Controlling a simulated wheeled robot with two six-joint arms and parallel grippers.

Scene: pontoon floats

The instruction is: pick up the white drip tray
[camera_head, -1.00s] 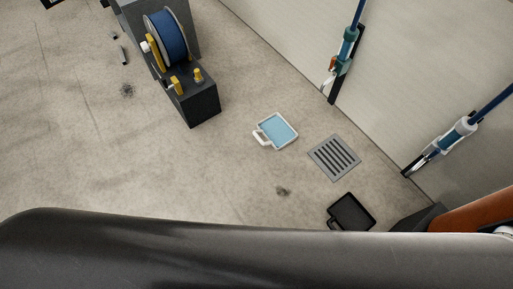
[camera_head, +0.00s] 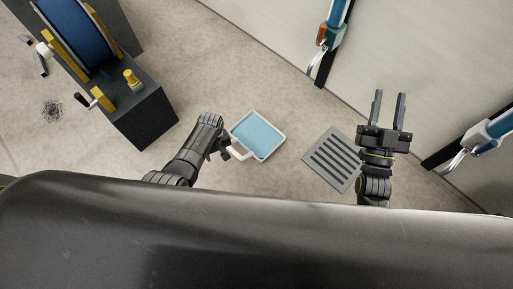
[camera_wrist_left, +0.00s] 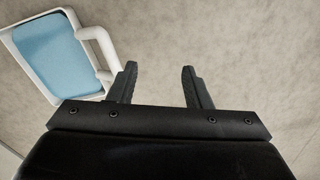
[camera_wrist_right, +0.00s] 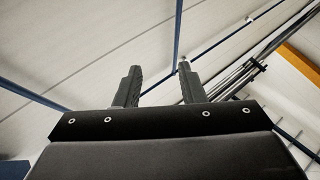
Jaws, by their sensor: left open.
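The white drip tray (camera_head: 282,139) lies on the floor in the middle of the head view, with a light blue surface inside its rim and a looped handle at its lower left. My left gripper (camera_head: 223,150) is just left of the handle, apart from the tray. In the left wrist view the tray (camera_wrist_left: 26,68) is at upper left, and its handle is left of my open, empty fingers (camera_wrist_left: 159,70). My right gripper (camera_head: 389,94) is open and empty, well right of the tray; its fingers (camera_wrist_right: 159,68) point at the wall.
A floor grate (camera_head: 333,159) lies right of the tray. A dark stand with a blue reel (camera_head: 75,35) is at upper left. Blue-handled tools (camera_head: 328,45) lean along the pale wall. Bare floor surrounds the tray.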

